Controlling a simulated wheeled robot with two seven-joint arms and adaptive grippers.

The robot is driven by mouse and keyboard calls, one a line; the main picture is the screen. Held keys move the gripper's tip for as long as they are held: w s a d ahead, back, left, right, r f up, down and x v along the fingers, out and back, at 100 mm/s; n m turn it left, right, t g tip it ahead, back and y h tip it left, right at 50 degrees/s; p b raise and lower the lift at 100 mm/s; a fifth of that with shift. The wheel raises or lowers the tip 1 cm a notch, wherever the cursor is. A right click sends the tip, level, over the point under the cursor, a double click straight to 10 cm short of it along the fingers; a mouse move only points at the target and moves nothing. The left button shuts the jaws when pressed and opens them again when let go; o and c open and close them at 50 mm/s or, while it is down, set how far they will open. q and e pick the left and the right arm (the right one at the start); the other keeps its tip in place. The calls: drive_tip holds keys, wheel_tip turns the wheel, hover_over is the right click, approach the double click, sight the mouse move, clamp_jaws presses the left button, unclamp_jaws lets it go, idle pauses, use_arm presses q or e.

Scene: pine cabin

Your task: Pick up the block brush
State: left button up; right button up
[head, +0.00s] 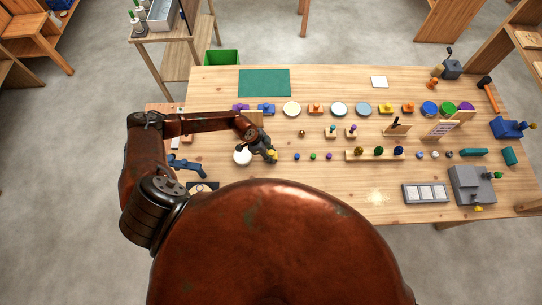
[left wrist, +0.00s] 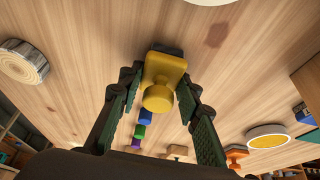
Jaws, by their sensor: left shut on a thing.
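The block brush, a yellow block with a round yellow knob and a dark edge behind it, shows in the left wrist view (left wrist: 165,68). In the head view only a small yellow part of it (head: 272,155) shows past my gripper. My left gripper (head: 267,151) is over the left part of the table, with its fingers on both sides of the yellow piece, shut on it. I cannot tell whether the brush touches the tabletop. My right gripper is out of view.
A white round piece (head: 242,157) lies just left of my gripper. Small blue, green and purple pieces (head: 313,156) lie to its right. A wooden rack with knobs (head: 365,155) stands further right.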

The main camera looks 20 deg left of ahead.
sight(271, 152)
use_arm(q)
drive_tip(key=c, duration=0.4)
wheel_tip(271, 152, up, 10)
drive_tip(key=shift+r, duration=0.1)
idle(0.4)
drive_tip(key=o, duration=0.5)
drive_tip(key=c, duration=0.4)
